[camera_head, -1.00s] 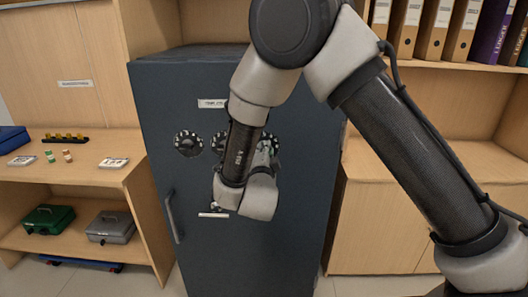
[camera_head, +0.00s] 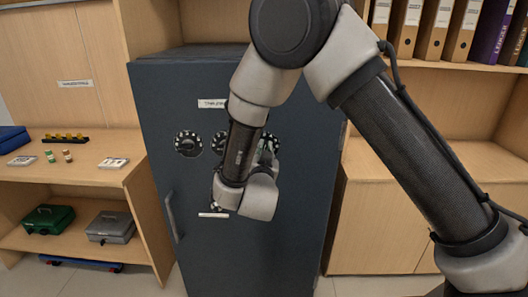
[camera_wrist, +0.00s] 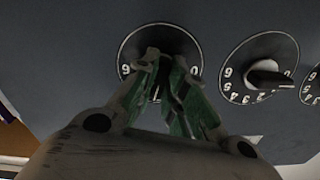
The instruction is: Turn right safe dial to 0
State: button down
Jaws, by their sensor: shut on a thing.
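The dark blue-grey safe (camera_head: 160,100) stands upright with a row of round, numbered black dials on its door. The right dial (camera_head: 273,142) is partly hidden behind my wrist in the head view. In the wrist view this dial (camera_wrist: 183,41) is at the left end of the row. My gripper (camera_wrist: 165,72) is shut on its knob, with green-padded fingers on either side, covering most of its face. The middle dial (camera_head: 220,142) and left dial (camera_head: 188,143) are free. I cannot read the gripped dial's setting.
A long door handle (camera_head: 173,216) is at the safe's left side. A wooden shelf (camera_head: 95,175) at left holds a green cash box (camera_head: 48,218) and a grey one (camera_head: 111,227). A wooden cabinet (camera_head: 385,220) stands at right. Binders (camera_head: 433,28) line the upper shelf.

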jog(key=shift+f+n, duration=0.15)
jog(key=shift+n, duration=10.35)
jog(key=c, duration=1.5)
grip_release()
